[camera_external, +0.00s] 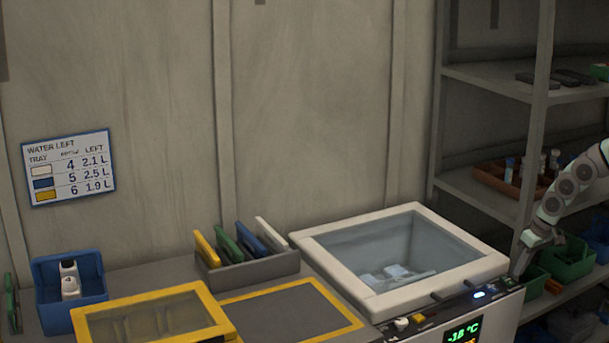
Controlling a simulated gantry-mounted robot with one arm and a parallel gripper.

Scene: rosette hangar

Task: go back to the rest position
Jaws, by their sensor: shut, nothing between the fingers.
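My gripper (518,268) is at the right side of the picture, at the end of my arm, which comes in from the right edge. It points down and is small and dark here. It looks shut, with nothing seen in it. It is by the right front corner of the white-framed freezer (330,246), in front of the shelf unit in the picture. I cannot tell whether it touches anything.
Left are a yellow-framed box (150,318), a yellow-bordered mat (285,312), a grey rack (250,274) and a blue bin (58,305). Shelves (480,78) hold green bins (566,258).

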